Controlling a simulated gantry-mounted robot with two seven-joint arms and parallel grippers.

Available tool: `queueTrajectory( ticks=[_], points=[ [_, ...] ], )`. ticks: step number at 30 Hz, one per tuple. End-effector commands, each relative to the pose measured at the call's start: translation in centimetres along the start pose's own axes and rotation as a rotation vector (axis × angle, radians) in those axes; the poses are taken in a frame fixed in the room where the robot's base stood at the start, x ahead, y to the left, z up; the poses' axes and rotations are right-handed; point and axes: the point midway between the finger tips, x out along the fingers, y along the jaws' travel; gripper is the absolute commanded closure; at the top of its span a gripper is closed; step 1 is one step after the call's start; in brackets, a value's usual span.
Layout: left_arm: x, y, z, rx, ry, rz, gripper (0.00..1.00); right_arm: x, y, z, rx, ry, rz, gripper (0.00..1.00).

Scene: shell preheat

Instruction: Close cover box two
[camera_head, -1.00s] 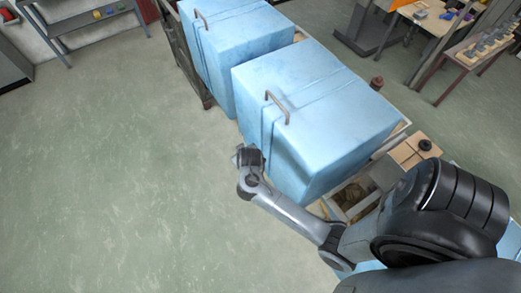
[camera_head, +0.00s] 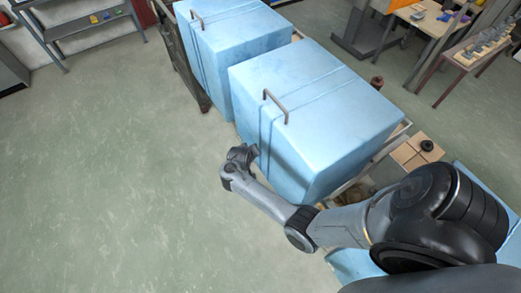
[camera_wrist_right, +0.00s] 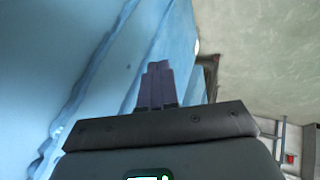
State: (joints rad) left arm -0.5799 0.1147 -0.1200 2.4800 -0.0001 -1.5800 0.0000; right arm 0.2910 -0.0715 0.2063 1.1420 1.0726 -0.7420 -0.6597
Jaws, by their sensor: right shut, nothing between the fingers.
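A large light-blue box cover (camera_head: 325,85) with a metal handle (camera_head: 275,106) stands in the middle of the head view. A second blue cover (camera_head: 235,40) stands behind it, and part of a third blue piece (camera_head: 343,264) shows at the lower right. I cannot tell by sight which is box two. My right gripper (camera_head: 243,153) is at the lower left side of the middle cover, very close to it; contact is unclear. In the right wrist view its fingers (camera_wrist_right: 158,70) are together and empty, with blue cover surface (camera_wrist_right: 105,60) beside and beyond them. My left gripper is not in view.
Green floor (camera_head: 110,170) is open to the left. A grey shelf (camera_head: 85,22) stands at the back left. A wooden block with a black knob (camera_head: 426,147) sits right of the middle cover. Tables (camera_head: 480,50) with small parts stand at the back right.

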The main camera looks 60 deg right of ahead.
Motion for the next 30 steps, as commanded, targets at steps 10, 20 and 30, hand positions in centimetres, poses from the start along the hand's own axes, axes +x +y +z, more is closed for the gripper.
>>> queueTrajectory(
  ticks=[10, 20, 30],
  points=[
    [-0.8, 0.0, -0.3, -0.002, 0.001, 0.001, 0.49, 2.1, 3.1, 0.0, 0.001, 0.0, -0.001, 1.0],
    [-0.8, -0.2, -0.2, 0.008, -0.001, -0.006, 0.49, 2.4, 3.5, 0.1, 0.001, -0.001, -0.002, 1.0],
    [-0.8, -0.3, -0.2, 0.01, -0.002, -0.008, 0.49, 2.5, 3.4, -0.2, -0.009, 0.005, -0.007, 1.0]
  ],
)
